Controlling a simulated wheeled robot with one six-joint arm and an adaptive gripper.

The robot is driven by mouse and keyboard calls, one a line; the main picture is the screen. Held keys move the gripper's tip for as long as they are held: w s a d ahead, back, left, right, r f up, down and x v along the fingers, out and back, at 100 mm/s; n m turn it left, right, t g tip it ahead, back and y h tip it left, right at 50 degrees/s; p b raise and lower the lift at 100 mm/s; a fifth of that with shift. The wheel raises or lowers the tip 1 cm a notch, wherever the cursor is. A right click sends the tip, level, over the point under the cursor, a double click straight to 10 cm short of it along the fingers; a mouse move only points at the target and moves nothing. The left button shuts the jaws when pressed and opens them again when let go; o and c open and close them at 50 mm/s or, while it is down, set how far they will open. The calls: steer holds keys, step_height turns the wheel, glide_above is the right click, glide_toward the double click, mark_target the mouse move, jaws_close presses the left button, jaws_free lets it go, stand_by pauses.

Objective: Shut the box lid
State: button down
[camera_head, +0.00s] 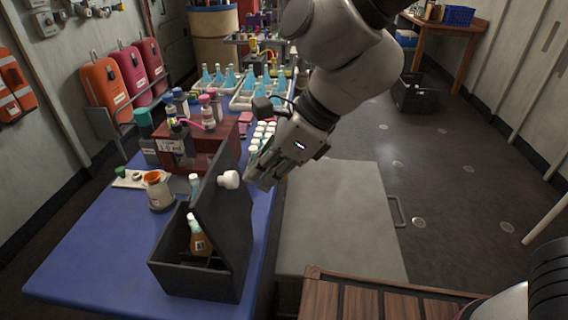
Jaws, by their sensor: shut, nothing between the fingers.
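A dark grey box (195,277) stands on the blue table near its front right corner. Its lid (228,215) is raised and stands roughly upright along the box's right side. A white round knob (229,180) sticks out near the lid's top. An orange-brown bottle (199,236) with a pale cap stands inside the box, and its lower part is hidden by the box wall. My gripper (256,180) is shut and empty, just right of the lid's top and the knob. I cannot tell whether its fingertips touch the lid.
An orange-topped jar (158,190) and a white-capped bottle (195,184) stand behind the box. A dark red case (190,150) and trays of blue flasks (232,82) are farther back. A grey cabinet top (338,222) lies right of the table, with a wooden slatted surface (385,302) in front.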

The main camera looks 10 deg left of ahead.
steer(key=shift+s+a, duration=0.1)
steer(key=shift+a, duration=0.35)
